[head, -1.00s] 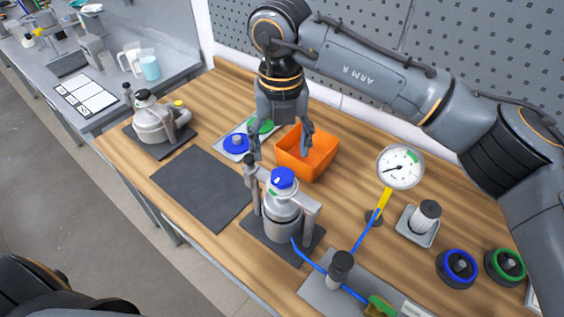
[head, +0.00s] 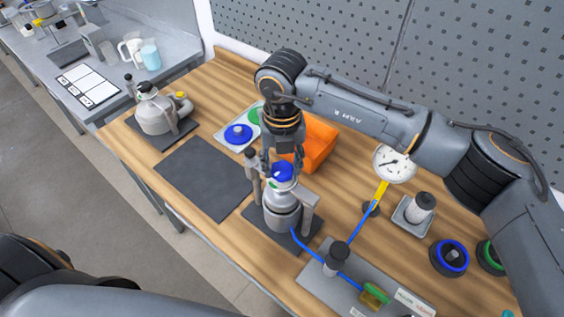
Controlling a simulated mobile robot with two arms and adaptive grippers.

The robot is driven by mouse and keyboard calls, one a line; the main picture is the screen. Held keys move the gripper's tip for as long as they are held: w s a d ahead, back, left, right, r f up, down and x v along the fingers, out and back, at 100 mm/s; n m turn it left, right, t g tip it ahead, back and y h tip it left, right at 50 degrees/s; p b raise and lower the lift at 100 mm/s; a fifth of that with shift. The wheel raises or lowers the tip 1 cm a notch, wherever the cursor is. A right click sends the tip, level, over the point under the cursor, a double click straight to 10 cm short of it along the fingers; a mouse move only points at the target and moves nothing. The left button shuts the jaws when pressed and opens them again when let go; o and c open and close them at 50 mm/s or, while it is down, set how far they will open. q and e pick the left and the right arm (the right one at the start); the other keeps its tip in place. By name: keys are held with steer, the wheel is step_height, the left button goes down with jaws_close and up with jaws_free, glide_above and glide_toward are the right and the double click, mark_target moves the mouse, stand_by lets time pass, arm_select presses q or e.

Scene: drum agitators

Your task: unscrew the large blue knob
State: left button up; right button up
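A blue knob (head: 282,173) sits on top of a silver vessel (head: 281,212) held in a grey stand near the table's middle. My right gripper (head: 281,165) points down at the knob, with a finger on either side of its top. The fingers partly cover the knob, and whether they touch it cannot be told. My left gripper is not in view.
An orange bin (head: 318,146) stands just behind my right gripper. A pressure gauge (head: 394,164) on a yellow stem and a blue hose (head: 355,233) are to the right. Another vessel (head: 155,115) stands at left. A dark mat (head: 203,178) is bare.

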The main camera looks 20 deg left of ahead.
steer(key=shift+c, duration=1.2)
steer(key=shift+f+n+b, duration=0.15)
steer(key=shift+n+b, duration=0.15)
steer(key=shift+b, duration=0.4)
steer(key=n+b, duration=0.8)
steer(key=b, duration=0.3)
steer(key=shift+f, duration=0.1)
steer(key=n+b, duration=0.2)
steer(key=n, duration=0.1)
steer(key=shift+n, duration=0.4)
steer(key=n+b, duration=0.1)
steer(key=n, duration=0.3)
steer(key=shift+n+b, duration=0.3)
steer(key=shift+b, duration=0.05)
steer(key=n, duration=0.5)
steer(key=shift+s, duration=0.1)
steer(key=n, duration=0.5)
steer(key=shift+n, duration=0.4)
steer(key=n, duration=0.5)
steer(key=shift+n, duration=0.4)
